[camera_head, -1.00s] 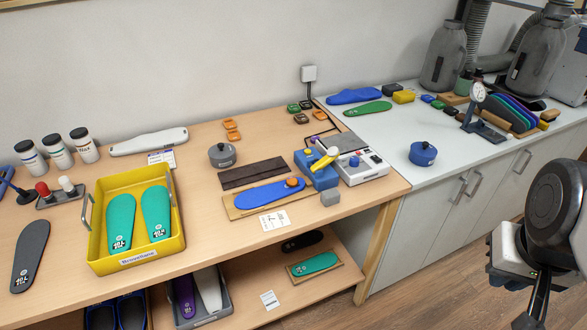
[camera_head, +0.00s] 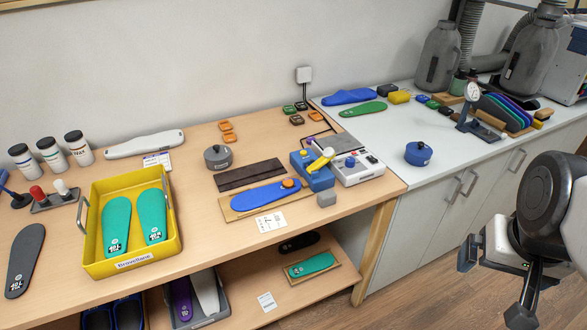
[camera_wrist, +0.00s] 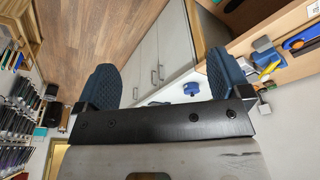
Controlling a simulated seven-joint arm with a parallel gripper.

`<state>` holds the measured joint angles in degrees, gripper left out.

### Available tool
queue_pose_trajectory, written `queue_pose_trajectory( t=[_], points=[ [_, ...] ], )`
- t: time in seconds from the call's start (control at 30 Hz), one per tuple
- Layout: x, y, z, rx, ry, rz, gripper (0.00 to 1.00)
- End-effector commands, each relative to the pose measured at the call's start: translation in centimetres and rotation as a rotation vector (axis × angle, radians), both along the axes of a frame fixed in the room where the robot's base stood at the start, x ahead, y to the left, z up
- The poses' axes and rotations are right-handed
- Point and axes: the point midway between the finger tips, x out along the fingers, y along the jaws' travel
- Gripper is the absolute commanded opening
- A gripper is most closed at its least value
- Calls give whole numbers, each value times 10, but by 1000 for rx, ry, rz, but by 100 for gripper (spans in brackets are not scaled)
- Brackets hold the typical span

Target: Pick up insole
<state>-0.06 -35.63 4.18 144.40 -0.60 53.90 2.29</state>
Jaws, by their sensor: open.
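Two teal insoles (camera_head: 117,224) (camera_head: 152,216) lie in a yellow tray (camera_head: 130,266) on the wooden table. A dark grey insole (camera_head: 25,260) lies left of the tray. A blue insole (camera_head: 262,194) lies on a wooden board at the table's middle, with an orange knob near its toe. A teal insole (camera_head: 311,265) lies on a board on the lower shelf, near a black insole (camera_head: 299,241). My gripper is at the right edge in the head view, over the floor, far from these insoles. In the wrist view my gripper (camera_wrist: 160,82) has its blue padded fingers wide apart and empty.
Bottles (camera_head: 79,148) stand behind the tray. The white counter (camera_head: 385,128) holds a blue insole (camera_head: 349,97) and a green insole (camera_head: 362,109). Floor is clear before the cabinets.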

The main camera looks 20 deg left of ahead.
Motion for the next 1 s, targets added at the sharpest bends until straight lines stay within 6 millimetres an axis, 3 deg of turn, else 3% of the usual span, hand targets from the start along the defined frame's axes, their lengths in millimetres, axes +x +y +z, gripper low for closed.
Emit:
queue_pose_trajectory(
  t=[0.17, 0.47, 0.77, 1.0],
  points=[
    [23, 10, 4, 14, 14, -34, 95],
    [88, 48, 9, 54, 49, -147, 95],
    [157, 101, 4, 87, 86, -274, 95],
    [206, 153, -11, 104, 116, -378, 95]
  ],
)
